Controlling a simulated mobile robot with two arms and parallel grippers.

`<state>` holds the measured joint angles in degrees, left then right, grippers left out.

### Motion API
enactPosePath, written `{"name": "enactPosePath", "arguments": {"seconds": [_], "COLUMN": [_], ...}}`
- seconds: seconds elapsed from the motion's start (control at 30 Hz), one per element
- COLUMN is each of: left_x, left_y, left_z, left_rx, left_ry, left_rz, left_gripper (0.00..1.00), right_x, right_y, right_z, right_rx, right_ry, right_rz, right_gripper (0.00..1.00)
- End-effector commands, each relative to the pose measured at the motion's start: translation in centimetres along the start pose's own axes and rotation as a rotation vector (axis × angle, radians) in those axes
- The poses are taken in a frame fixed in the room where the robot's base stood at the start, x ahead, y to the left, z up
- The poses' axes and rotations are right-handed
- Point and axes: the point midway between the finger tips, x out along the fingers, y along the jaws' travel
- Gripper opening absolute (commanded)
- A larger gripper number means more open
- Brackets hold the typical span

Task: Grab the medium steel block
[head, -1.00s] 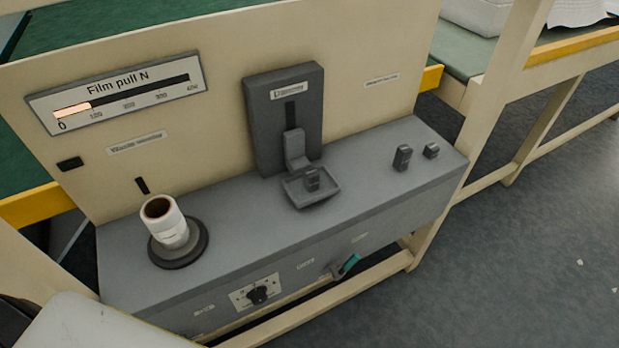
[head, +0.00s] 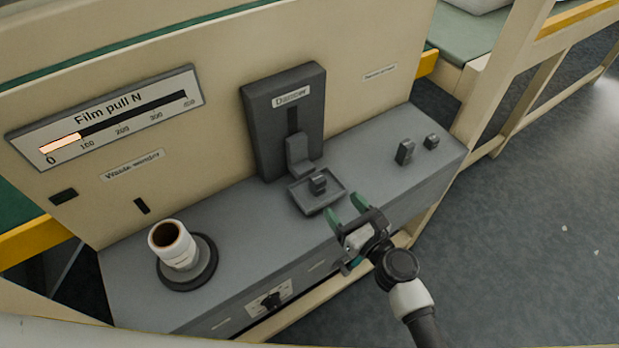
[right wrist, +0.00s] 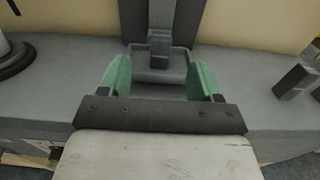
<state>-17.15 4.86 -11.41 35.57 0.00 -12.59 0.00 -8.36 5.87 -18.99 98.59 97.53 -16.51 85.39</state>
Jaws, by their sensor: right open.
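Several dark steel blocks show in the head view. A taller block (head: 405,152) and a smaller block (head: 432,142) stand on the right of the grey bench top. The tray block looks in between in size, but I cannot be sure. My right gripper (head: 346,209) is open and empty, its green fingers at the front right of the tray. In the right wrist view its fingers (right wrist: 160,78) are apart, with the tray between them in the picture. My left gripper is not in view.
A white film roll (head: 174,245) stands on a round base at the left. The bench top between roll and tray is clear.

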Motion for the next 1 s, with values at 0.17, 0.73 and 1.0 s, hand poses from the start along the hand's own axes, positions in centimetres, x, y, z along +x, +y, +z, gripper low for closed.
{"name": "enactPosePath", "arguments": {"seconds": [0.17,0.73,1.0], "left_x": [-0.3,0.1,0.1], "left_y": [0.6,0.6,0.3], "left_z": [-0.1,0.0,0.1], "left_rx": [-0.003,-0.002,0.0], "left_ry": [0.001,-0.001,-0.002], "left_rz": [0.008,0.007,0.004], "left_gripper": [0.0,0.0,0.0], "right_x": [3.1,9.4,9.8], "right_y": [-0.1,-0.2,-0.2], "right_z": [0.0,-0.9,-0.9], "right_rx": [-0.001,-0.005,-0.006], "right_ry": [0.0,0.002,0.003], "right_rz": [-0.001,-0.001,-0.001], "right_gripper": [0.64,0.64,0.64]}}
